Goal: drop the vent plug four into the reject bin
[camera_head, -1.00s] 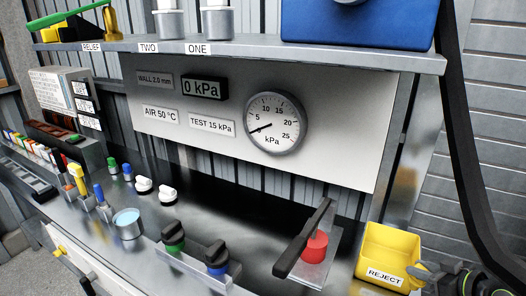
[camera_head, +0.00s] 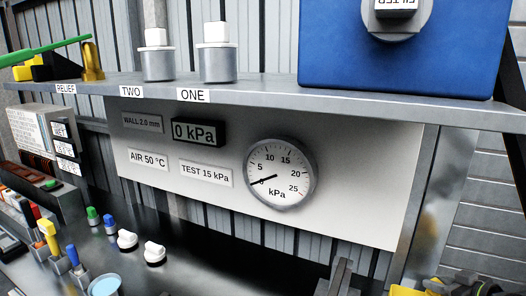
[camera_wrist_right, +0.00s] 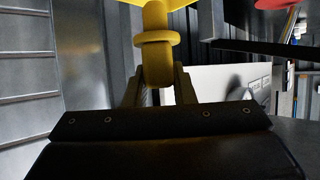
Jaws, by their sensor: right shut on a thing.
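In the right wrist view the gripper (camera_wrist_right: 157,82) is shut on a yellow ringed piece (camera_wrist_right: 157,42). More yellow lies beyond it at the top edge. No number shows on the piece, so I cannot tell whether it is vent plug four or a part of the bin. My left gripper is out of view.
Two white plugs (camera_head: 127,239) and small green and blue plugs (camera_head: 92,216) stand on the bench. A shelf (camera_head: 270,98) carries a blue box (camera_head: 330,50). A dark lever (camera_head: 340,276) stands left of the bin. The gauge (camera_head: 280,174) reads near zero.

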